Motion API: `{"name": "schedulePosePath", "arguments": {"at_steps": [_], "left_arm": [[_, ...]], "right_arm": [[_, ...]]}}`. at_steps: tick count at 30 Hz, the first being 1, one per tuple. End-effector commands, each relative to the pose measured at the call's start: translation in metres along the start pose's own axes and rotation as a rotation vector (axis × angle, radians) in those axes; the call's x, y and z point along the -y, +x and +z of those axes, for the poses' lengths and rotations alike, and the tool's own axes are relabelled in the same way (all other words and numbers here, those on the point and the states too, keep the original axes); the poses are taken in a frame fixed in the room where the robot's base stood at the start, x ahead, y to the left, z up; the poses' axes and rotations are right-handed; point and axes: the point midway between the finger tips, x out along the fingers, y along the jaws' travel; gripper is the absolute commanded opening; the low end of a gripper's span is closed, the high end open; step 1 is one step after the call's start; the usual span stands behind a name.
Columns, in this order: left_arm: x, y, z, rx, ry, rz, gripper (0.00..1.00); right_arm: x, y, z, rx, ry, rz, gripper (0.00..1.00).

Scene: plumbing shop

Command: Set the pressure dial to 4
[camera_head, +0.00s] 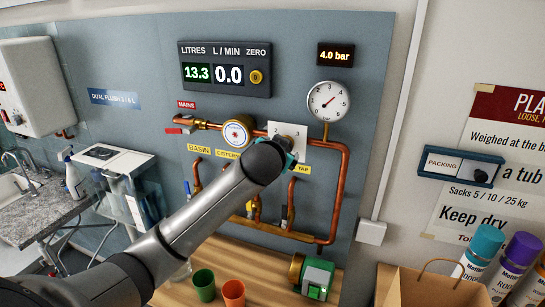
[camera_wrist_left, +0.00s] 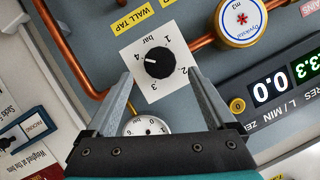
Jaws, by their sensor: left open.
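The pressure dial is a black knob (camera_wrist_left: 158,62) on a square white plate (camera_wrist_left: 148,92) marked bar, with numbers 1 to 4 around it. Its white pointer line points at the 4. In the head view the plate (camera_head: 293,129) shows on the blue-grey panel, and my left arm hides the knob. The small display (camera_head: 336,55) reads 4.0 bar. My left gripper (camera_wrist_left: 161,76) is open, with one finger on each side of the knob and a visible gap to it. It is largely hidden behind its wrist in the head view (camera_head: 290,158). My right gripper is not in view.
A round gauge (camera_head: 329,101) is above right of the plate. Copper pipes (camera_head: 346,190) and a round meter (camera_head: 237,133) are close by. Below, a wooden bench (camera_head: 250,285) holds a green cup (camera_head: 204,285), an orange cup (camera_head: 233,293) and a green-and-white device (camera_head: 316,278).

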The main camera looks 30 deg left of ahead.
Motion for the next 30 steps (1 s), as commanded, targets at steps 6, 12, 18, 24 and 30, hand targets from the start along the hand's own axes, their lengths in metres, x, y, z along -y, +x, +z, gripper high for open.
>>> {"name": "schedulePosePath", "arguments": {"at_steps": [6,12,18,24,30], "left_arm": [[-0.001,-0.032,0.001,-0.001,0.001,0.001,0.89],[-0.001,-0.062,0.001,-0.002,0.001,0.001,0.89],[-0.001,-0.089,0.001,-0.001,0.0,0.001,0.89],[0.0,-0.105,0.0,0.0,0.0,0.0,0.89],[0.0,-0.108,0.001,0.002,0.0,-0.001,0.89]], "right_arm": [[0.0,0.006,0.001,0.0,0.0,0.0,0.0],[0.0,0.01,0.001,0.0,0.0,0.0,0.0],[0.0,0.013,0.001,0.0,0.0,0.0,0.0],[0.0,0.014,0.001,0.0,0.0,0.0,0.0],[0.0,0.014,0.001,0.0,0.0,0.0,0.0]]}}
